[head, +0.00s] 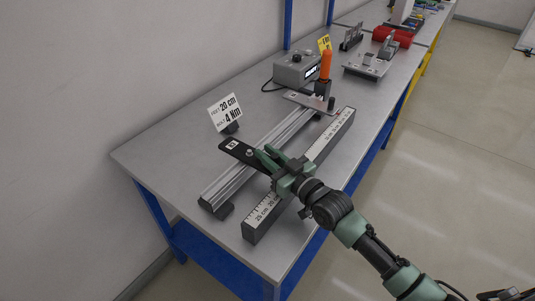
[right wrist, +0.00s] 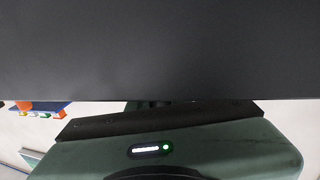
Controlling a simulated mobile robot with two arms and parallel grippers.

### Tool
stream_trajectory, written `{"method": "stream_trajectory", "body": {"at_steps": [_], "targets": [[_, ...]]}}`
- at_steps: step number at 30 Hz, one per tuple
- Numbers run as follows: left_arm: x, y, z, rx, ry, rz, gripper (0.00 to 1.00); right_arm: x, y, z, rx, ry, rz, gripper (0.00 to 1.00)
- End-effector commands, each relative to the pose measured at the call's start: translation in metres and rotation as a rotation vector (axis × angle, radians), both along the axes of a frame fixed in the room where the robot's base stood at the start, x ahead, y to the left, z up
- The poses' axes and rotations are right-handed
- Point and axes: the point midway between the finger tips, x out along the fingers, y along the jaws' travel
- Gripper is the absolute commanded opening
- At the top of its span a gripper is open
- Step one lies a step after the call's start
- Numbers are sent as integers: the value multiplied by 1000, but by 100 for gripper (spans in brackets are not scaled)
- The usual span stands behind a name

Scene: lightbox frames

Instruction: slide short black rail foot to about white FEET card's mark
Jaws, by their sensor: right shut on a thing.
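The short black rail foot (head: 234,147) is a flat dark plate with a small white label and a bolt. It lies across the silver slotted rail (head: 232,177) and sticks out on both sides. My right gripper (head: 266,160) is shut on its near end, beside the rail. A dark surface, probably the foot up close, fills the top of the right wrist view (right wrist: 160,50). The white FEET card (head: 225,107), reading 20 cm and 4 Nm, stands behind the rail. A dark bar with a white centimetre scale (head: 262,214) lies parallel in front, partly hidden by my gripper. My left gripper is out of view.
A grey plate (head: 300,98) crosses the rail's far end, near an orange-handled tool (head: 326,64). A grey control box (head: 296,68) and a metal fixture (head: 366,66) stand further back. The grey bench top (head: 160,158) is clear at the left.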

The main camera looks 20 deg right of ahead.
Motion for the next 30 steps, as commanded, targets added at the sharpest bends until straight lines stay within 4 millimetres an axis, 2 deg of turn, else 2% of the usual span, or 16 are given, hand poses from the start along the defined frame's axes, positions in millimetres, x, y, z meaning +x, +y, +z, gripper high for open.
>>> {"method": "stream_trajectory", "body": {"at_steps": [5, 12, 16, 27, 28, 30], "targets": [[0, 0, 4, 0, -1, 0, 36, -2, 3, 1, 1, 1, 0, 0], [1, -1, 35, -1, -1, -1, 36, -33, 42, 4, 4, 7, 1, 0], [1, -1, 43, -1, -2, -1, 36, -46, 58, 1, 3, 6, 0, 0], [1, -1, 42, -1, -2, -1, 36, -49, 63, 0, -1, 0, 0, 0], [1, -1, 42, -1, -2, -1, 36, -49, 63, 0, -1, 0, 0, 25], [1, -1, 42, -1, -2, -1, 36, -49, 63, 0, -1, 0, 0, 41]]}}
